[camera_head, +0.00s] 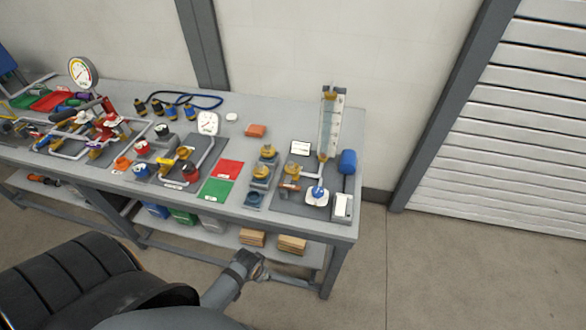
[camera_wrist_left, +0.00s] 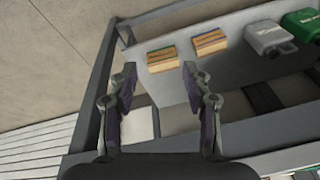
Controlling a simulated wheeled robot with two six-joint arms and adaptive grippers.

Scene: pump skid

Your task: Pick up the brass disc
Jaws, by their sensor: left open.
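Several small brass-coloured round pieces sit near the right end of the workbench in the head view. One brass piece (camera_head: 268,151) is at the back on a blue-grey block, and another brass piece (camera_head: 260,171) is in front of it on a similar block. A third brass piece (camera_head: 291,170) lies just to the right. I cannot tell which is the brass disc. My left gripper (camera_head: 250,264) is in front of the bench, below its top; its open, empty fingers also show in the left wrist view (camera_wrist_left: 160,92). My right gripper is not in view.
The workbench (camera_head: 230,207) carries a red mat (camera_head: 230,168), a green mat (camera_head: 216,190), a tall flow gauge (camera_head: 333,122) and a blue cylinder (camera_head: 348,161). The floor right of the bench is clear.

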